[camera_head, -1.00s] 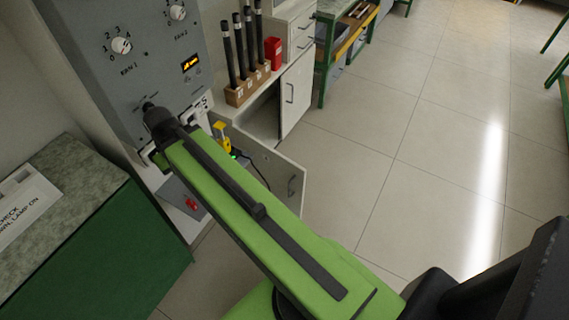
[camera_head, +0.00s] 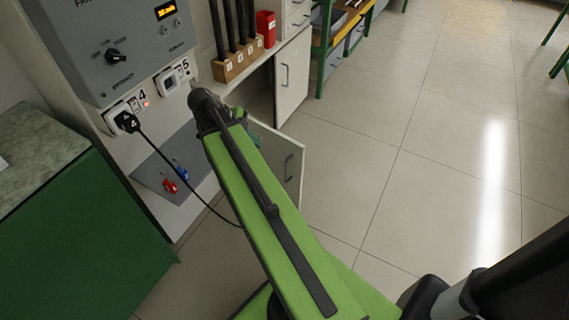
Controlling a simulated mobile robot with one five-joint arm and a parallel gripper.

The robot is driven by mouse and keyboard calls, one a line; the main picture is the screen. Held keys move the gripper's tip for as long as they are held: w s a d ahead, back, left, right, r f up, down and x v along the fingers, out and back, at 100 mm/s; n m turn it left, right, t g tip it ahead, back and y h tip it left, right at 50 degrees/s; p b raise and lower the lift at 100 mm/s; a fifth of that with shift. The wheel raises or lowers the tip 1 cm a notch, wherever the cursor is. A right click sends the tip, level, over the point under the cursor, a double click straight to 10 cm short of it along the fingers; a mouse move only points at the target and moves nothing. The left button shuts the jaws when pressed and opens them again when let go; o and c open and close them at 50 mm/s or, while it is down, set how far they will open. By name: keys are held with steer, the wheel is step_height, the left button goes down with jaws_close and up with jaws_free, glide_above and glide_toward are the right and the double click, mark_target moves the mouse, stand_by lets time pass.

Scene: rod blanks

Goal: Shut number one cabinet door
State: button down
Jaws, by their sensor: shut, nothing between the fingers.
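A pale cabinet door (camera_head: 291,148) stands swung open, with a dark handle on its face. Part of it is hidden behind my green arm. A second pale cabinet door (camera_head: 293,72), also with a dark handle, stands farther back beside the dark cabinet opening. I cannot read a number on either door. My arm reaches from the bottom of the view to a dark joint in front of the cabinet. My gripper's fingers do not show; they are hidden beyond the arm.
A grey control panel (camera_head: 80,55) with a knob hangs at the upper left. Sockets and a plug (camera_head: 127,121) with a hanging black cord sit below it. A wooden block (camera_head: 233,65) holds dark rods by a red container (camera_head: 265,27). A green cabinet (camera_head: 80,240) stands left. Floor at right is clear.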

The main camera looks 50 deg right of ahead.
steer(key=d+f+m, duration=0.1)
steer(key=d+m, duration=0.1)
steer(key=b, duration=0.8)
glide_toward(294, 153)
step_height(294, 153, down, 4)
steer(key=s, duration=0.1)
steer(key=shift+d+f+m, duration=0.1)
steer(key=shift+d+m, duration=0.3)
steer(key=shift+d, duration=0.6)
